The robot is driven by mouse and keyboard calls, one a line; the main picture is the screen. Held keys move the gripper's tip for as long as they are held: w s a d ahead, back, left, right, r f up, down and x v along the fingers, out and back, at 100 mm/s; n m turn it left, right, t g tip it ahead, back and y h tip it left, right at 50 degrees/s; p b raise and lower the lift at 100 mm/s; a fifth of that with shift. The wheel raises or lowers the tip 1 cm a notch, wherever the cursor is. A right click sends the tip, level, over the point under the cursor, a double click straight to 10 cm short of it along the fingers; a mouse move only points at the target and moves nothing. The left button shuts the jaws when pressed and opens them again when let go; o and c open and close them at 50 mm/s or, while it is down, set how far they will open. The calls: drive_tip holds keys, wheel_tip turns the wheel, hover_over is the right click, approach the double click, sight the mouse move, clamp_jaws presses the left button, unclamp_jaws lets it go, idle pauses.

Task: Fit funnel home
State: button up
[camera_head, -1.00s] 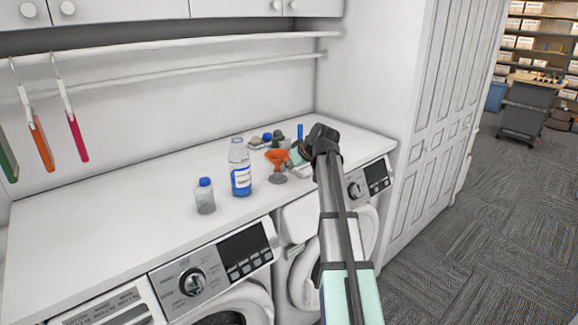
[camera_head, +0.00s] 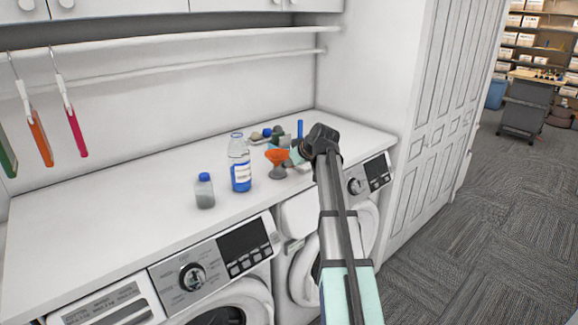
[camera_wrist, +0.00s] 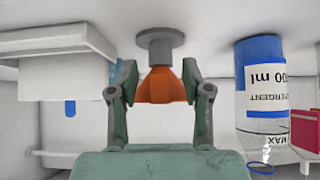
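The orange funnel (camera_head: 277,157) stands on a grey footed stand (camera_head: 278,172) on the white counter, right of the detergent bottle (camera_head: 240,172). My gripper (camera_head: 285,153) reaches it from the right, partly hidden by my wrist. In the wrist view, which appears upside down, the funnel (camera_wrist: 160,88) is between the two fingers, with the grey stand (camera_wrist: 160,38) beyond them. The fingers lie close against its sides; I cannot tell whether they press on it. The bottle, with blue liquid and a white label, also shows in the wrist view (camera_wrist: 262,95).
A small blue-capped bottle (camera_head: 204,191) stands left of the detergent bottle. Several small items (camera_head: 266,134) lie behind the funnel. The left counter (camera_head: 100,215) is clear. A rail with hanging coloured items (camera_head: 75,135) runs above. Washing machines (camera_head: 215,270) stand below.

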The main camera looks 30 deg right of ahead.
drive_tip(key=v, duration=1.2)
idle(0.3)
